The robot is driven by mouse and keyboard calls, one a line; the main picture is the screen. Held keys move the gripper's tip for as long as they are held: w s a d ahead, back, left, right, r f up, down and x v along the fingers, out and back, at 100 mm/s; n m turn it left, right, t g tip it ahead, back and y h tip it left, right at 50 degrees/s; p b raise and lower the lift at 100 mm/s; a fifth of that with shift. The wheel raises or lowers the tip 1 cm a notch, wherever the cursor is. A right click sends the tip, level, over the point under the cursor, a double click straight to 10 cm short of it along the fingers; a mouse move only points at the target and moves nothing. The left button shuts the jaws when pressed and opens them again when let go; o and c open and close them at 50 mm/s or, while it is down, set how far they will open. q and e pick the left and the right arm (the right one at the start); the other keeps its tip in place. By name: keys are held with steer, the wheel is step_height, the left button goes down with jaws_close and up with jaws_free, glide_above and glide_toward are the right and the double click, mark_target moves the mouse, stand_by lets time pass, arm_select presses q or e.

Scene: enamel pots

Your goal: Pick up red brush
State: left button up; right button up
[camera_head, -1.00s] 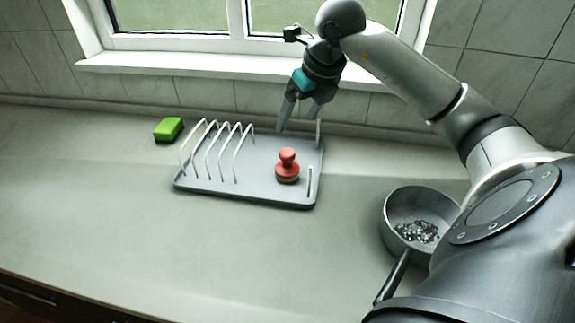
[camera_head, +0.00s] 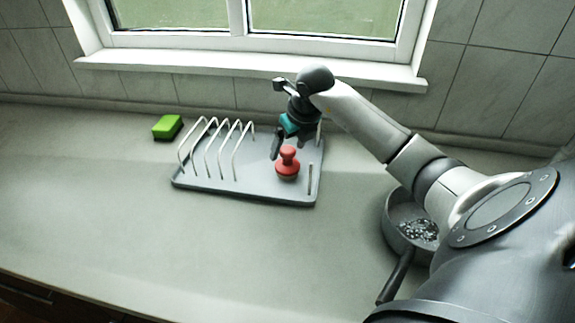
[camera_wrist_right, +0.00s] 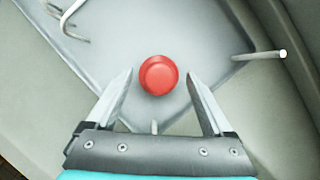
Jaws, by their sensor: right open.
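The red brush (camera_head: 288,163) stands upright, knob up, on the right part of the grey dish rack (camera_head: 248,189). In the right wrist view its round red knob (camera_wrist_right: 158,75) shows from above, just ahead of and between the fingertips. My right gripper (camera_head: 279,150) is open and empty, just above and behind the brush; its open fingers (camera_wrist_right: 160,82) flank the knob without visible contact. One fingertip is partly hidden in the head view. My left gripper is in neither view.
Wire loops (camera_head: 215,145) fill the rack's left part, and a short post (camera_head: 310,179) stands right of the brush. A green sponge (camera_head: 167,127) lies at the back left. A grey pan (camera_head: 398,246) is partly behind my right arm. The front counter is clear.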

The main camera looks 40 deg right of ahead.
steer(key=shift+x, duration=0.75)
steer(key=shift+c, duration=0.4)
jaws_close()
